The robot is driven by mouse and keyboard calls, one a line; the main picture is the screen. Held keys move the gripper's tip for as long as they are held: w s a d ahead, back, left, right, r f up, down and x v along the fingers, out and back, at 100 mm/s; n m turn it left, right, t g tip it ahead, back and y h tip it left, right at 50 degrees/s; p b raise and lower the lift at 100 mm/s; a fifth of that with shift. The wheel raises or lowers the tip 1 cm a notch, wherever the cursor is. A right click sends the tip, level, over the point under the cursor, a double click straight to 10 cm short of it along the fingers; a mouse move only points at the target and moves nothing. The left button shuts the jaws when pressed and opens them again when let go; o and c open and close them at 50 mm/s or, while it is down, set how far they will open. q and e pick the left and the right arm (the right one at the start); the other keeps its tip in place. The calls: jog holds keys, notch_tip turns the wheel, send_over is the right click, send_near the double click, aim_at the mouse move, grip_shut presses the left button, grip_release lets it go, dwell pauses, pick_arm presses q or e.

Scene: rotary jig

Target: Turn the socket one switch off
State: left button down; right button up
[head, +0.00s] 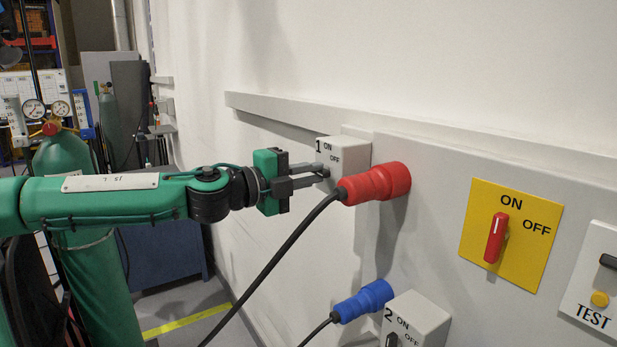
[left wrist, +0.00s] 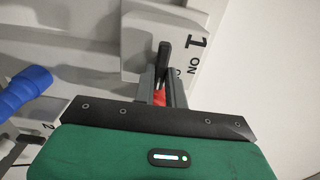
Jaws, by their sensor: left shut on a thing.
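Socket one is a light grey box (head: 346,150) on the wall, marked 1, ON and OFF. It also shows in the left wrist view (left wrist: 150,30). Its dark switch handle (left wrist: 163,56) stands between my left fingertips in the left wrist view. My left gripper (head: 322,173) comes in from the left and is shut on this handle. In the head view the fingers hide most of the handle, and I cannot tell clearly which mark it points to. My right gripper is not in view.
A red plug (head: 378,184) with a black cable sits just below and right of socket one, close to my fingers. A blue plug (head: 363,301) and socket two (head: 424,317) are lower. A yellow ON/OFF plate (head: 535,235) and a TEST panel (head: 597,265) are at right.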

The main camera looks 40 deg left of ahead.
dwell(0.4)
pick_arm(q)
jog(key=c, duration=1.5)
grip_release()
jog(key=shift+w, duration=0.1)
jog(key=shift+o, duration=0.3)
jog(key=shift+w, duration=0.1)
jog(key=shift+s+a, duration=0.1)
jog(key=shift+s, duration=0.15)
jog(key=b+v, duration=0.6)
jog(key=v, duration=0.7)
jog(key=shift+s+b, duration=0.15)
jog(key=shift+b, duration=0.25)
